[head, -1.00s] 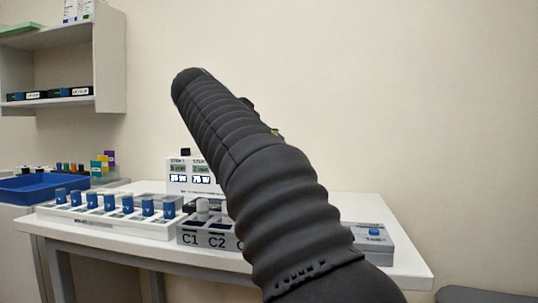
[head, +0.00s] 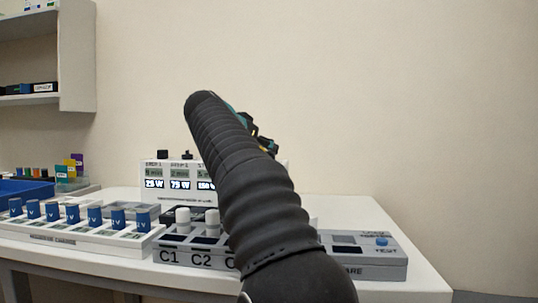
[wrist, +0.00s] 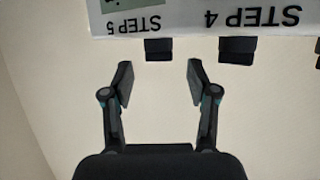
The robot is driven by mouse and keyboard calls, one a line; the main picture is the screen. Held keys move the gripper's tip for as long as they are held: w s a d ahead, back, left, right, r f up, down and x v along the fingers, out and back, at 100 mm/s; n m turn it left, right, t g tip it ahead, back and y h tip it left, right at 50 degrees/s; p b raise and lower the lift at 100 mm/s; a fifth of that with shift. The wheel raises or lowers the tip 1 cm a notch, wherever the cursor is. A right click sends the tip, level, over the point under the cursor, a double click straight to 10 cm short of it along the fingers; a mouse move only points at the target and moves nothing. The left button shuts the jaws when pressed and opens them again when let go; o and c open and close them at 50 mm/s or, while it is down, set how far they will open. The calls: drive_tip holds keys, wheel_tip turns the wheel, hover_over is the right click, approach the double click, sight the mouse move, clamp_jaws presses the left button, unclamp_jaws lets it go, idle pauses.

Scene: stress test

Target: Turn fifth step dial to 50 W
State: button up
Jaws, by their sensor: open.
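The white step unit (head: 151,168) stands at the back of the table, with black dials on its top edge and lit displays reading about 25 W, 75 W and 150 W. My arm hides its right part in the head view. In the wrist view the unit appears upside down, with STEP 5 and STEP 4 labels. The fifth step dial (wrist: 158,49) is a dark knob by the STEP 5 label. The step 4 dial (wrist: 237,50) is to its right. My gripper (wrist: 160,80) is open and empty, its fingertips lined up with the fifth dial but apart from it.
A grey tray labelled C1, C2 (head: 180,258) with white-capped pieces stands in front of the unit. Left of it is a white rack (head: 75,238) with several blue-capped vials. A blue bin (head: 25,190) is farther left. The wall behind is bare.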

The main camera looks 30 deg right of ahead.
drive_tip(key=shift+x, duration=2.05)
clamp_jaws()
